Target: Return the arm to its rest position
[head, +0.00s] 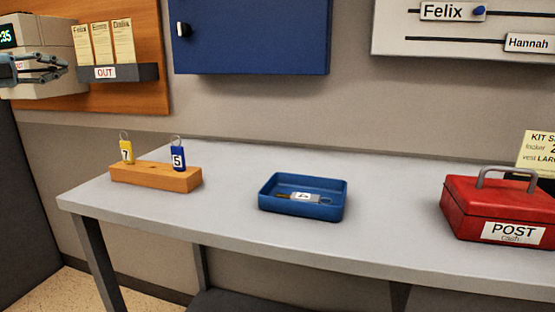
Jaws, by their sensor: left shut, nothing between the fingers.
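My left gripper (62,66) shows at the upper left edge of the head view, high above the table's left end. It is shut and empty, in front of the wall board beside the OUT card holder. Most of the left arm is out of the picture. My right gripper does not show.
A grey table (225,229) bears a wooden block (150,177) with yellow and blue key tags, a blue tray (303,210) with a tagged key, and a red POST box (470,205). A blue cabinet (250,35) and OUT holder (118,74) are on the wall.

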